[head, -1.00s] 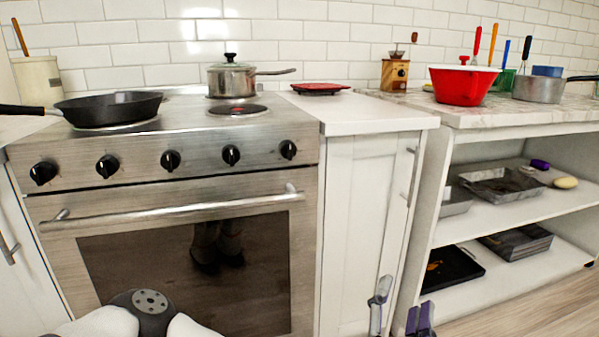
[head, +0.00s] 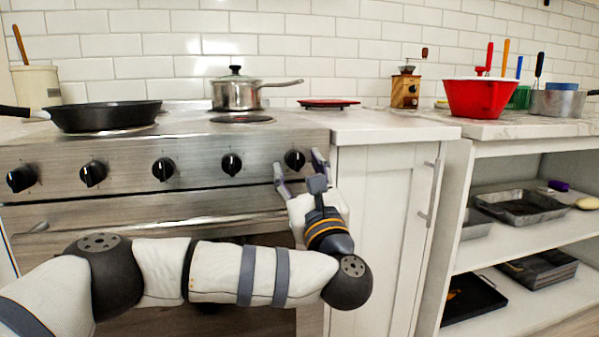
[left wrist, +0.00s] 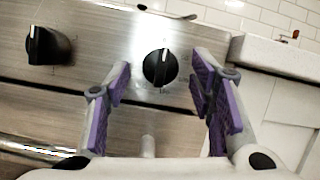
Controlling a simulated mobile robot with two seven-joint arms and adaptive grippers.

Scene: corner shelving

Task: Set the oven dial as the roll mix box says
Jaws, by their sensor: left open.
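The oven (head: 130,215) has a steel front panel with a row of several black dials. The rightmost dial (head: 294,160) also shows in the left wrist view (left wrist: 159,68), where its white mark points up and slightly right. Small print below it is too blurred to read. My left gripper (head: 299,171) is open, with its fingers (left wrist: 163,76) to either side of and slightly below that dial. I see no touch. Another dial (left wrist: 46,46) lies to the left. No roll mix box can be made out. My right gripper is out of view.
A black pan (head: 105,115) and a steel pot (head: 236,94) stand on the stove. A red trivet (head: 328,103) lies on the counter to the right. A red bowl (head: 481,98) stands farther right, above open shelves (head: 510,243) holding trays. The oven handle (left wrist: 40,149) runs below the dials.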

